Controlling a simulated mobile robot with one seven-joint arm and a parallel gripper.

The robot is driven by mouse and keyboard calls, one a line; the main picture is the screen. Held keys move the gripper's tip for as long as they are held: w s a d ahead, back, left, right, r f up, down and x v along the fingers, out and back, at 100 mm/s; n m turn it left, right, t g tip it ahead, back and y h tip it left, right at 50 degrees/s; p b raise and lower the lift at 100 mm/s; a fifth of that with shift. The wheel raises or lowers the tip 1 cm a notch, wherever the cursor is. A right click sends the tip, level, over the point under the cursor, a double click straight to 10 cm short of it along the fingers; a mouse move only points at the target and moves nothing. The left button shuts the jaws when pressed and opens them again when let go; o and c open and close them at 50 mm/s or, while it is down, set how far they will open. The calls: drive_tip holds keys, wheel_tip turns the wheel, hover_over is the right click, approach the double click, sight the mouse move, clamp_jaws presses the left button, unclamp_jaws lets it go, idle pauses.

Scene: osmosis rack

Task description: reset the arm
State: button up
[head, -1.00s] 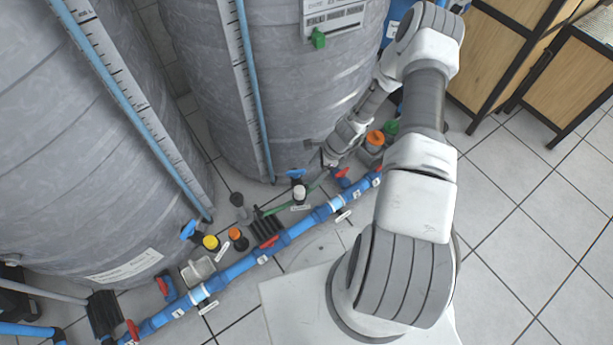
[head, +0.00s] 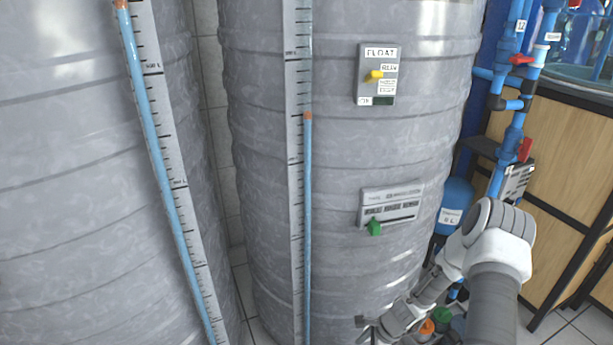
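My arm rises from the bottom right in the head view, bends at a white and grey elbow, and runs down and left. My gripper (head: 366,328) is at its end, low in front of the right grey tank (head: 262,190). The fingers are small and dark, near the bottom edge of the picture. I cannot tell whether they are open or shut, and I see nothing held in them.
Another grey tank (head: 70,180) stands at left. Blue pipes with red valves (head: 523,148) and a wooden cabinet (head: 560,180) are at right. Orange and green caps (head: 427,327) sit below my forearm.

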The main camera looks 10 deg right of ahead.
wheel_tip(320, 180, up, 29)
drive_tip(key=w+a+n+t+h, duration=0.1)
drive_tip(key=w+a+n+h, duration=0.1)
drive_tip(key=n, duration=0.8)
drive_tip(key=s+a+r+n+t+h, duration=0.1)
drive_tip(key=s+a+r+n+t, duration=0.1)
drive_tip(key=s+r+n, duration=0.65)
drive_tip(key=s+a+r+n+t+h, duration=0.1)
drive_tip(key=s+a+r+n+t, duration=0.15)
drive_tip(key=s+r, duration=1.05)
wheel_tip(320, 180, up, 20)
drive_tip(key=g+p, duration=0.1)
drive_tip(key=p, duration=1.9)
drive_tip(key=shift+w+r, duration=0.2)
drive_tip(key=shift+w, duration=0.15)
